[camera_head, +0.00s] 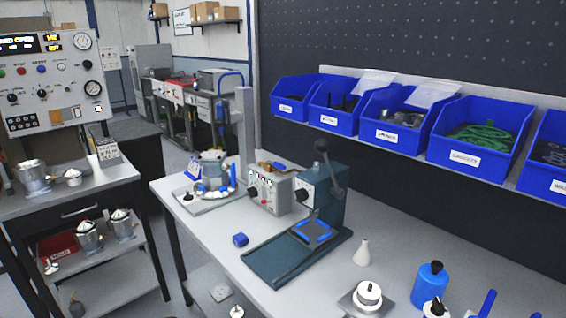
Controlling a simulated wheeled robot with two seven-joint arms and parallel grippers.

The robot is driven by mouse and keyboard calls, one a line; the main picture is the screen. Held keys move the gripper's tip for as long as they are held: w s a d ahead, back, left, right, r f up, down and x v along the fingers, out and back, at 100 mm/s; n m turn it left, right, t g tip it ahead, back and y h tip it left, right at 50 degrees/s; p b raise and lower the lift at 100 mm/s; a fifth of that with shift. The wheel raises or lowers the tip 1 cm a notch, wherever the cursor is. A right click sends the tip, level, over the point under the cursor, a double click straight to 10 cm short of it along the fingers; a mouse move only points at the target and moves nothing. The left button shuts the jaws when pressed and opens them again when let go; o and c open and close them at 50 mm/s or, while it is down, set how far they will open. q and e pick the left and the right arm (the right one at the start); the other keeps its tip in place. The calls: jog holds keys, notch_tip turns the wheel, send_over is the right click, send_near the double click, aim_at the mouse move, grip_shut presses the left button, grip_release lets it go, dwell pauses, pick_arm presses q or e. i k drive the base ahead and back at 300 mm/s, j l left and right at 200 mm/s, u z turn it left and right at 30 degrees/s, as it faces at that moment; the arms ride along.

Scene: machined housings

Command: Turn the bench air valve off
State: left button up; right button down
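I cannot make out for sure which item is the bench air valve. On the bench (205,232), a light grey control box (268,192) with small knobs and green lights stands beside a dark teal press (322,190) with a black-knobbed lever. Neither of my grippers is in view.
A blue bottle (430,285) and a small white bottle (362,252) stand on the near right. Blue bins (389,135) line a shelf above the bench. A gauge panel (48,85) and a steel cart (75,190) are at left.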

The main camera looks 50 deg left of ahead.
aim_at(281, 167)
jog(key=u, duration=1.8)
